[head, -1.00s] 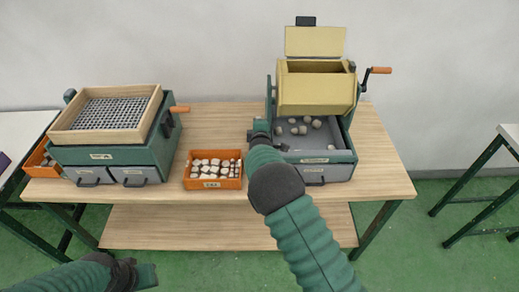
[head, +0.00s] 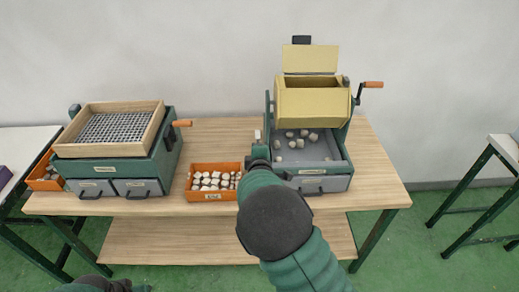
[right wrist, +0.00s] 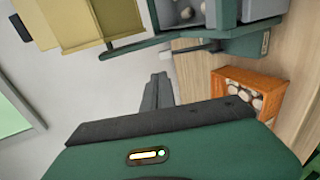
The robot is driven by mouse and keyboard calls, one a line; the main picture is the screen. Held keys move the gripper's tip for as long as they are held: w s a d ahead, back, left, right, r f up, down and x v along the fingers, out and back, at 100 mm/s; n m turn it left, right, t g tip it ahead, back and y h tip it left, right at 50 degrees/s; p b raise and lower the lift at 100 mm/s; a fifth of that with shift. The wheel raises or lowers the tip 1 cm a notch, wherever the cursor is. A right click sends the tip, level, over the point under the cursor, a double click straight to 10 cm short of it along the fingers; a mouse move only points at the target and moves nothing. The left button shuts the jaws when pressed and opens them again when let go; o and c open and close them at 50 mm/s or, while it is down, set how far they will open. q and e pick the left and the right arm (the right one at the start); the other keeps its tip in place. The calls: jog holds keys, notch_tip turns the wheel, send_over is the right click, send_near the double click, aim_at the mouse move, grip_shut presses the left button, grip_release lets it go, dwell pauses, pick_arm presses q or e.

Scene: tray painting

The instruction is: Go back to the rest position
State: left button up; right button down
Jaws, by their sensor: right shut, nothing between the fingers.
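My right gripper (head: 258,147) is over the bench between the orange bin and the drum machine, close to the machine's left side. In the right wrist view its fingers (right wrist: 158,92) are together with nothing between them. My left gripper (head: 125,287) shows only as a sliver at the bottom left edge, low in front of the bench, and its fingers cannot be made out. The yellow drum machine (head: 312,103) stands with its lid up, and several pale stones lie in its grey tray (head: 325,167). The orange bin (head: 213,196) holds several pale stones.
A green sieve box with a wooden frame (head: 108,151) stands on the left of the wooden bench (head: 368,170). Another orange bin (head: 45,184) is at its left. A side table (head: 505,150) stands at the right, with open green floor (head: 410,235) between.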

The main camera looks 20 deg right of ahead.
jog(key=s+f+m+g+y, duration=0.1)
jog(key=s+m, duration=0.4)
jog(key=s, duration=0.6)
jog(key=s+a+f+m+g+y, duration=0.1)
jog(key=s+f+m+g, duration=0.3)
jog(key=s, duration=0.8)
jog(key=s+f+m+g+y, duration=0.1)
jog(key=s+f+m+g, duration=0.2)
jog(key=s, duration=0.8)
jog(key=m+g, duration=0.2)
jog(key=shift+s+a+m+g+y, duration=0.25)
jog(key=shift+s+m+g+y, duration=0.15)
